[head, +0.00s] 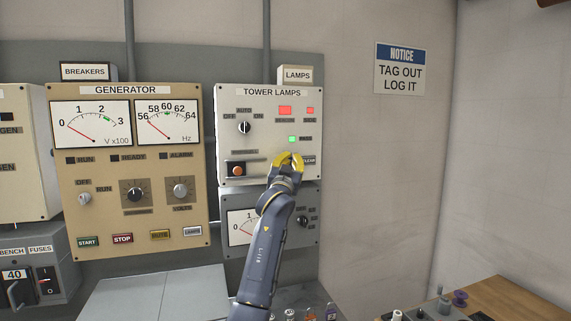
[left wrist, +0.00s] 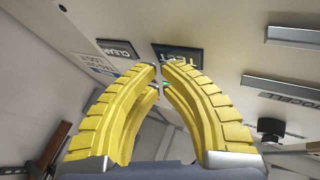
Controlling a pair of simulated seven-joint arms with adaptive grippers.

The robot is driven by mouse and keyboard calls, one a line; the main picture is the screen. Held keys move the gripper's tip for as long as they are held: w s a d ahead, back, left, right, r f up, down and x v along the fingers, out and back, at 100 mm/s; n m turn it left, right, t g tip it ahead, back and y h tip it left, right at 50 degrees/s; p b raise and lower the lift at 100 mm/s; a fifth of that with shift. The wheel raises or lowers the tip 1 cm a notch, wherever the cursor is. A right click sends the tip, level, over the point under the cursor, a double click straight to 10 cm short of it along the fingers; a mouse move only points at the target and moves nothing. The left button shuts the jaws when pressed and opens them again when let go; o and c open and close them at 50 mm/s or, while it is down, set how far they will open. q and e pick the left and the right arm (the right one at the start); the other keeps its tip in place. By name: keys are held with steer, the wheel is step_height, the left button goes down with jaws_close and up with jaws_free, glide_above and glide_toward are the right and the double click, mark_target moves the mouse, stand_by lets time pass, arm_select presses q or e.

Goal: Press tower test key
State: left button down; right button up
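The tower lamps panel (head: 230,120) is the pale upper right box on the wall in the head view. The test key (left wrist: 181,55), a dark plate marked TEST, shows in the left wrist view just beyond my fingertips; the fingers hide part of it. In the head view my gripper covers it. The clear key (head: 309,160) is just right of my gripper; it also shows in the left wrist view (left wrist: 116,48). My left gripper (head: 290,157) has its yellow fingertips together, with nothing between them, at the panel's lower right. I cannot tell whether they touch the key. My right gripper is not in view.
Red lamps (head: 285,110) and a green lamp (head: 292,139) are lit on the panel. A selector knob (head: 244,127) and an orange button (head: 238,171) are to its left. The generator panel (head: 70,190) stands further left. A meter box (head: 235,238) is below.

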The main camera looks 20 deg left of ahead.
arm_select(q)
steer(key=shift+s, duration=0.1)
stand_by(0.3)
steer(key=shift+s+d, duration=0.45)
steer(key=shift+s, duration=0.1)
steer(key=shift+s+d, duration=0.1)
steer(key=shift+s+d, duration=0.7)
steer(key=shift+s, duration=0.25)
steer(key=shift+s+d, duration=0.7)
steer(key=shift+s, duration=0.25)
